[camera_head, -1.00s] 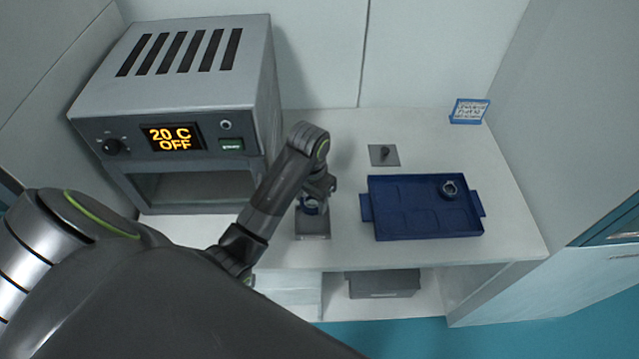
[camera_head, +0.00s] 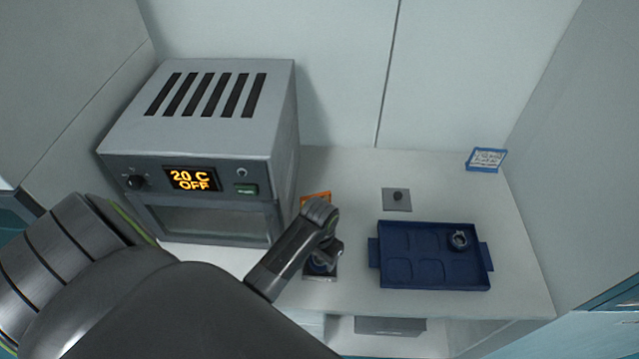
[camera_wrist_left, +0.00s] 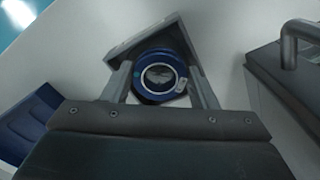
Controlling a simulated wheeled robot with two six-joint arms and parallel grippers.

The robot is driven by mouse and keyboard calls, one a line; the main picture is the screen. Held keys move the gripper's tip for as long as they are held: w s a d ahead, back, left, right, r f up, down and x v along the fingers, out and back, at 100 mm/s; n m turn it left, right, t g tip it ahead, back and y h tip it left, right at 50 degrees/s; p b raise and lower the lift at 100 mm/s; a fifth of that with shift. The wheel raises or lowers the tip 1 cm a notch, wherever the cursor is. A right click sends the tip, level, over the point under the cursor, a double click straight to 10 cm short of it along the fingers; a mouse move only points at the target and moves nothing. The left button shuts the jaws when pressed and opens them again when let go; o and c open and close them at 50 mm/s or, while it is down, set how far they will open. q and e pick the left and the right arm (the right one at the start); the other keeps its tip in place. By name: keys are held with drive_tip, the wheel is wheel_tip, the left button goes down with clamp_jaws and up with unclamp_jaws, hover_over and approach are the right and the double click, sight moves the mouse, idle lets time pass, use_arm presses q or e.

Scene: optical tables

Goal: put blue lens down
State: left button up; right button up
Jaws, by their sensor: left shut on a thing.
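The blue lens (camera_head: 319,265) is a round, dark blue ring with a clear centre. My left gripper (camera_head: 327,256) is shut on it, over or at a small grey plate (camera_head: 320,277) in front of the oven. In the left wrist view the lens (camera_wrist_left: 158,76) sits between the two fingers of the gripper (camera_wrist_left: 160,85), with the grey plate (camera_wrist_left: 125,48) behind it. I cannot tell whether the lens touches the plate. My right gripper is not in view.
A grey oven (camera_head: 190,140) reading 20 C OFF stands at the left. A blue tray (camera_head: 398,283) with another ring-shaped piece (camera_head: 459,240) lies at the right. A grey plate with a knob (camera_head: 397,197), an orange-framed card (camera_head: 316,197) and a blue-framed card (camera_head: 486,160) are behind.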

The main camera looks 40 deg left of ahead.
use_arm(q)
drive_tip(key=shift+f, duration=0.65)
drive_tip(key=shift+f, duration=0.1)
drive_tip(key=o, duration=0.7)
